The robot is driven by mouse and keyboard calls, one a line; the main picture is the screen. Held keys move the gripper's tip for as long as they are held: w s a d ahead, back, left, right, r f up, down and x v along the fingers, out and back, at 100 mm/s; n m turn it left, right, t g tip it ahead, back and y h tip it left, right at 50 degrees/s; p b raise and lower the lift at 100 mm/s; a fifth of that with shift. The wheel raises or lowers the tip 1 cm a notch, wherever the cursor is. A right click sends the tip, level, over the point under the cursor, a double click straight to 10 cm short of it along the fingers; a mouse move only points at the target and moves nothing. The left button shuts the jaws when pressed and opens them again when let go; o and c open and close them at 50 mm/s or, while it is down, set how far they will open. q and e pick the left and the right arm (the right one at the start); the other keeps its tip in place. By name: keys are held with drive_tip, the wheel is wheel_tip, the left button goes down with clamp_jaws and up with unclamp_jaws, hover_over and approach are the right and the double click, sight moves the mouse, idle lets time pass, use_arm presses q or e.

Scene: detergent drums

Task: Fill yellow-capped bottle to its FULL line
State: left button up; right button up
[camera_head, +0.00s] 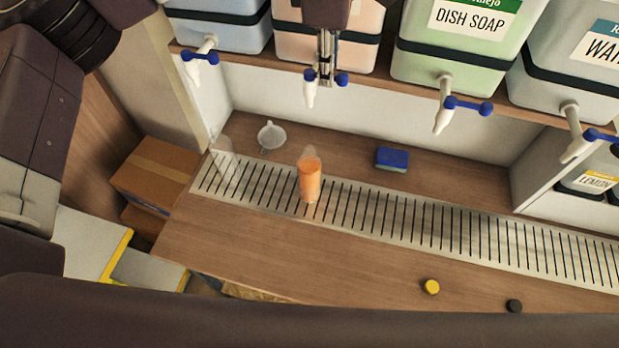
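A clear bottle (310,182) stands uncapped on the slotted drain strip, below the tap (310,97) of the peach-coloured drum (285,45). Orange liquid fills its body up to near the clear shoulder; I cannot make out a FULL line. No stream shows clearly between tap and bottle. A yellow cap (431,287) lies on the counter at the lower right. My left gripper (326,82) points down in front of the peach drum, at this tap's blue lever (342,78). Its fingers are close together and hide the lever's middle; whether they pinch it is hidden. My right gripper is not in view.
A clear empty vessel (224,165) stands at the drain strip's left end. A white funnel (271,135) and blue sponge (392,159) lie behind the strip. A black cap (514,306) lies right. Green dish soap drum (455,45) and other drums line the shelf. The middle counter is clear.

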use_arm(q)
drive_tip(key=o, duration=0.4)
drive_tip(key=shift+r, duration=0.15)
drive_tip(key=shift+s+r+p, duration=0.15)
drive_tip(key=shift+r+p, duration=0.4)
drive_tip(key=shift+r, duration=0.5)
drive_tip(key=shift+s+r+p, duration=0.15)
drive_tip(key=shift+r+p, duration=0.4)
drive_tip(key=shift+r, duration=0.5)
wheel_tip(320, 180, up, 12)
drive_tip(key=s, duration=0.2)
drive_tip(key=shift+s+a, duration=0.2)
